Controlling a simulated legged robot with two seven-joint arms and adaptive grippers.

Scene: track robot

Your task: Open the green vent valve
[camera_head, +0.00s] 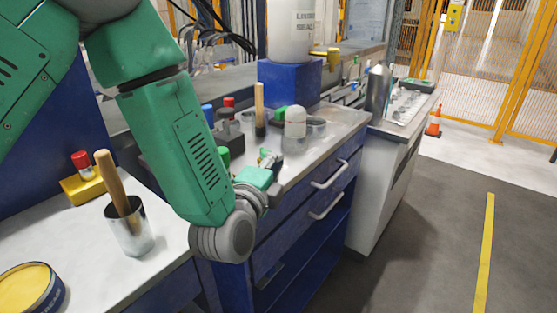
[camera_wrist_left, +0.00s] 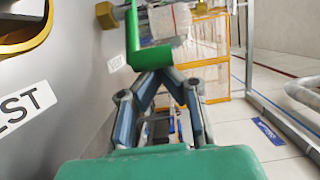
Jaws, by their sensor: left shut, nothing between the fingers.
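In the wrist view, a green L-shaped valve handle (camera_wrist_left: 145,50) stands beside a large grey surface, near metal fittings. My left gripper (camera_wrist_left: 160,82) is shut and empty, with its dark fingers converging just below the handle's lower bar. The fingertips overlap the bar in the picture; I cannot tell if they touch it. In the head view, my left gripper (camera_head: 268,162) is small, at the end of the green arm over the front of the workbench. I cannot make out the valve handle clearly there. My right gripper is out of view.
The workbench (camera_head: 345,128) holds jars, a wooden-handled tool (camera_head: 260,108) and a large white tank (camera_head: 291,30) on a blue block. A metal cup (camera_head: 132,236) and a yellow can (camera_head: 25,288) stand at left.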

